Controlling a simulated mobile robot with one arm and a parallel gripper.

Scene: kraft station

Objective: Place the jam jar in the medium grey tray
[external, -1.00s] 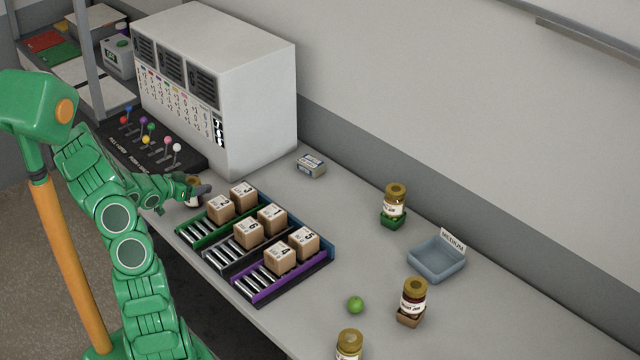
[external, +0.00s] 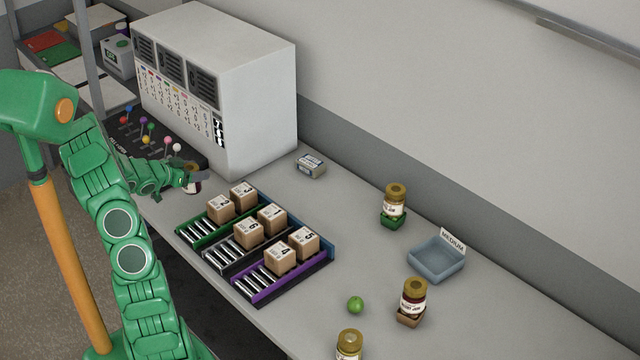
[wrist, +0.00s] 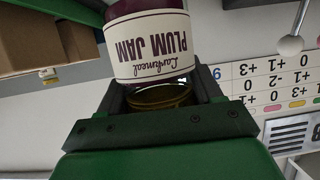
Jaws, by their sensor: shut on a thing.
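A plum jam jar with a cream label and a gold lid is in my gripper (external: 197,178). In the wrist view the jar (wrist: 150,45) appears upside down, its lid end between the dark fingers of the gripper (wrist: 165,98). In the external view the jar (external: 193,186) is small and partly hidden by the gripper, just above the counter in front of the white cabinet. The blue-grey tray (external: 437,274) with a MEDIUM sign (external: 453,239) stands empty at the right, far from my gripper.
Roller racks with small numbered boxes (external: 248,233) lie between my gripper and the tray. Other jars stand in a green holder (external: 394,205), in a brown holder (external: 412,298) and at the front edge (external: 349,345). A green fruit (external: 355,305) and a small box (external: 311,166) lie on the counter.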

